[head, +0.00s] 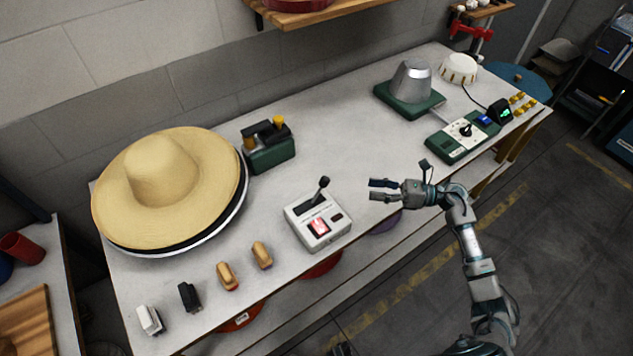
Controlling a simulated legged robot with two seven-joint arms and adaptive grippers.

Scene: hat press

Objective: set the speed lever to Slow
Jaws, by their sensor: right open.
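A white control box (318,222) stands near the front edge of the table, with a lit red switch (318,227) on its face. A black lever (321,188) with a round knob rises from its slot and leans toward the back right. The slot's markings are too small to read, so I cannot tell which speed it is at. My right gripper (374,190) is open and empty, to the right of the lever and apart from it, its fingers pointing left. My left gripper is not in view.
A straw sombrero (165,170) sits on the left of the table (345,140). A green device (268,153) stands behind the box, and small brushes (227,275) lie at its left. A metal hat form (410,80) and a green control panel (463,137) stand at right.

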